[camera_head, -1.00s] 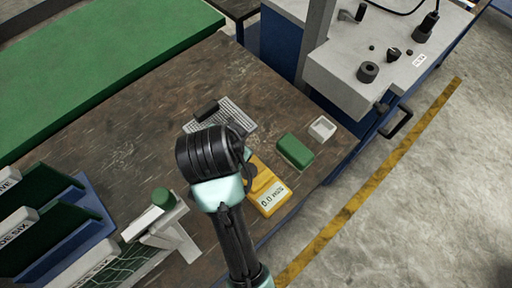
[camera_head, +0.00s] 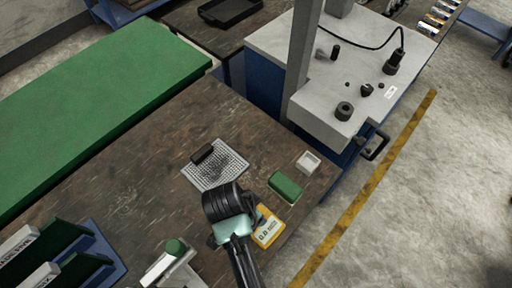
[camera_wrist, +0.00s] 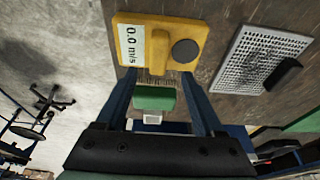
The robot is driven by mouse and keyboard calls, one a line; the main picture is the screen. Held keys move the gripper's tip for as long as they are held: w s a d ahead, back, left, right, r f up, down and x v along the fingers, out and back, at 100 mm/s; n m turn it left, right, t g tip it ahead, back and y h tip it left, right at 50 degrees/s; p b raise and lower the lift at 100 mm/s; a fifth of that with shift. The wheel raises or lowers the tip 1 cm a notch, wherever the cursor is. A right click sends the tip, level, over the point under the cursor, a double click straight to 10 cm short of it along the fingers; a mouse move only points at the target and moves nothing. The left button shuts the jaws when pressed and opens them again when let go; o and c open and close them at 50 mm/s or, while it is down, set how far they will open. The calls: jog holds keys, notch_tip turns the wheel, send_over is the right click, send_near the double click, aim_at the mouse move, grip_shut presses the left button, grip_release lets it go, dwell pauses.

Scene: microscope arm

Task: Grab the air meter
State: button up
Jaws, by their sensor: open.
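The air meter (camera_head: 268,228) is a yellow device with a white display reading 0.0 m/s. It lies on the brown worktable near its right edge, partly hidden by my arm in the head view. In the wrist view, the air meter (camera_wrist: 158,40) shows its display at left and a dark round part at right. My gripper (camera_wrist: 158,77) is open and empty. Its two dark blue fingers point toward the meter's near edge, and their tips appear at that edge; I cannot tell whether they touch it. In the head view, the fingers are mostly hidden behind my wrist.
A green block (camera_head: 286,186) and a small white tray (camera_head: 308,162) lie beyond the meter. A perforated grey plate (camera_head: 215,165) with a black piece on it lies to the left. A grey-topped machine (camera_head: 340,80) stands behind. Green-and-white parts occupy the lower left.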

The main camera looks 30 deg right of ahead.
jog(key=x, duration=0.1)
jog(key=p+x, duration=0.1)
jog(key=x, duration=0.1)
jog(key=shift+s+a+f, duration=0.15)
jog(key=shift+s+f, duration=0.15)
jog(key=shift+f, duration=0.15)
jog(key=shift+w+f, duration=0.1)
jog(key=shift+f, duration=0.65)
grip_shut()
jog(key=shift+r, duration=0.1)
dwell(0.4)
